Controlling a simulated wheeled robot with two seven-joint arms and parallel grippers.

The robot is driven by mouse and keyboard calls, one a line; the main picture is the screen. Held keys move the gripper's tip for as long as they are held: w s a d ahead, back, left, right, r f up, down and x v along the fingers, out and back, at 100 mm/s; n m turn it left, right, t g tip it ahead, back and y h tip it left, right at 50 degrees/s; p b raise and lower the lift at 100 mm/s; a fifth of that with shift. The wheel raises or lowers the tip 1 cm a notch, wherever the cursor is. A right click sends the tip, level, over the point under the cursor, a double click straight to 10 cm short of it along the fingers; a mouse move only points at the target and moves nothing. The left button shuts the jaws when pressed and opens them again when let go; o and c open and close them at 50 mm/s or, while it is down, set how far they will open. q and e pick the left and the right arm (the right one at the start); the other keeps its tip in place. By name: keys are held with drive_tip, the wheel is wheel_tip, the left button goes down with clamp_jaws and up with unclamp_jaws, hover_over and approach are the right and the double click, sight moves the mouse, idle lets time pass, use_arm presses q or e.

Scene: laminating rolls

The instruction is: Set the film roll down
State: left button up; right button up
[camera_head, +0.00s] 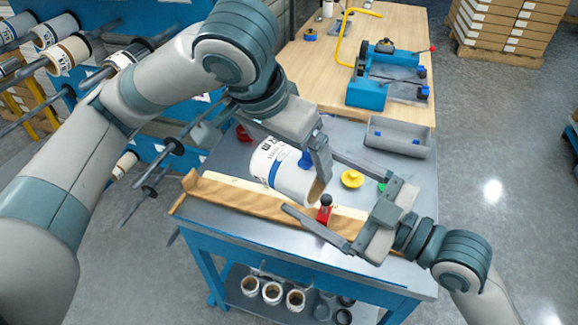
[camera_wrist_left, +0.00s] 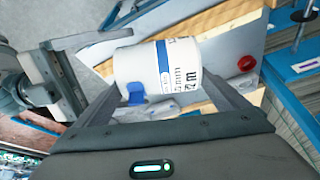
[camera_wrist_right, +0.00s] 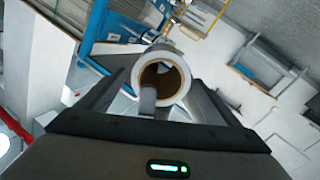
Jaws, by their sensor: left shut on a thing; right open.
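The film roll (camera_head: 273,166) is a white tube with a blue band, dark print and a brown core. My left gripper (camera_head: 300,168) is shut around it, and the left wrist view shows the roll (camera_wrist_left: 158,77) between the fingers. My right gripper (camera_head: 314,186) is open near the roll's right end. The right wrist view shows the roll's open end (camera_wrist_right: 163,82) between and beyond the right fingers.
A red clamp with a black knob (camera_head: 325,209) stands by the strip. A yellow disc (camera_head: 352,179) and a grey tray (camera_head: 399,143) are on the table. A wooden bench with a blue device (camera_head: 368,93) is behind. A rack of rolls (camera_head: 66,56) stands left.

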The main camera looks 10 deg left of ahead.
sight(288, 168)
drive_tip(key=shift+x, duration=3.3)
drive_tip(key=c, duration=1.4)
use_arm(q)
drive_tip(key=o, duration=1)
drive_tip(key=shift+r, duration=0.1)
drive_tip(key=v, duration=1.2)
